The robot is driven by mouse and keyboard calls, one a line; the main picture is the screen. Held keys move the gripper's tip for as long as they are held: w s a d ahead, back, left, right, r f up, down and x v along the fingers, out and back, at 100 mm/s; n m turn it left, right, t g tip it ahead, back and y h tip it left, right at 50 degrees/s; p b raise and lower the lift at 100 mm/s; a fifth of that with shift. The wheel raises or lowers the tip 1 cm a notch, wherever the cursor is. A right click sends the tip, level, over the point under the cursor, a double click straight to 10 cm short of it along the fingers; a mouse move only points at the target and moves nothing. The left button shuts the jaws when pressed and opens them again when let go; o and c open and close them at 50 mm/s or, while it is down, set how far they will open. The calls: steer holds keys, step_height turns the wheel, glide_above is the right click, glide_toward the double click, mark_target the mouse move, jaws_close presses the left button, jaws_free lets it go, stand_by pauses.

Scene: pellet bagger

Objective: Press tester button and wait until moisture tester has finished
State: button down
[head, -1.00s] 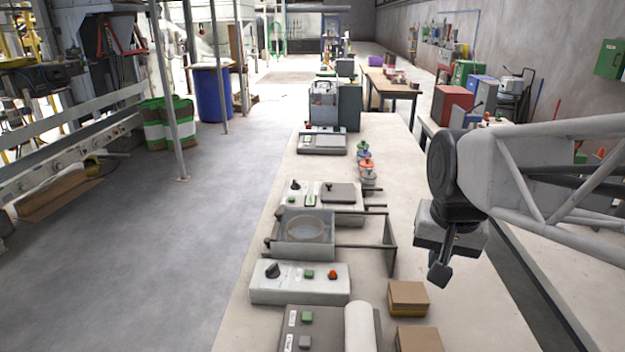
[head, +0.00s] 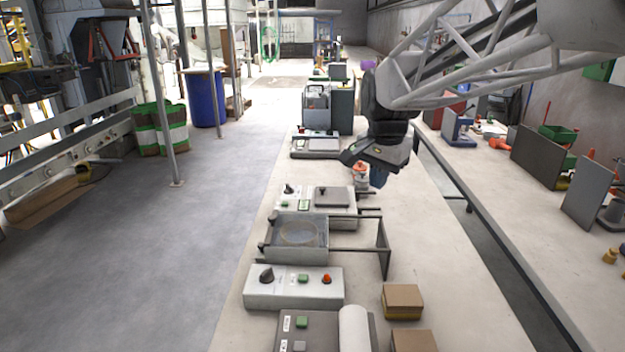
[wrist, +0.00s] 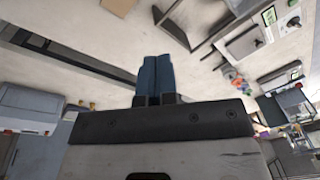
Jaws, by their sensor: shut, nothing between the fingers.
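No label reading moisture tester is legible. A white unit (head: 315,200) with a black knob, a small green button (head: 304,205) and a grey square lid (head: 334,196) stands mid-bench; it may be the tester. A similar white unit with a green element shows at upper right in the wrist view (wrist: 247,42). My gripper (head: 378,178) is above the bench, right of and beyond that unit, touching no button. Its blue fingers (wrist: 155,75) are together and empty in the wrist view. It partly hides the small jars (head: 361,176).
Nearer on the bench are a sieve-like tray in a metal frame (head: 270,238), a control box (head: 293,296) with knob, green and red buttons, a dark panel (head: 297,342) with a white roll, and cardboard boxes (head: 402,297).

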steer(key=w+a+f+m, duration=0.1)
steer(key=w+a+m, duration=0.15)
steer(key=w, duration=0.35)
steer(key=w+a+m, duration=0.1)
steer(key=w+a, duration=0.3)
steer(key=w, duration=0.3)
steer(key=w+a+f+m, duration=0.1)
steer(key=w+a, duration=0.2)
steer(key=w, duration=0.3)
steer(key=m+g, duration=0.2)
steer(key=m, duration=0.4)
glide_above(285, 202)
step_height(285, 202, down, 11)
steer(key=shift+d, duration=0.1)
step_height(285, 202, down, 14)
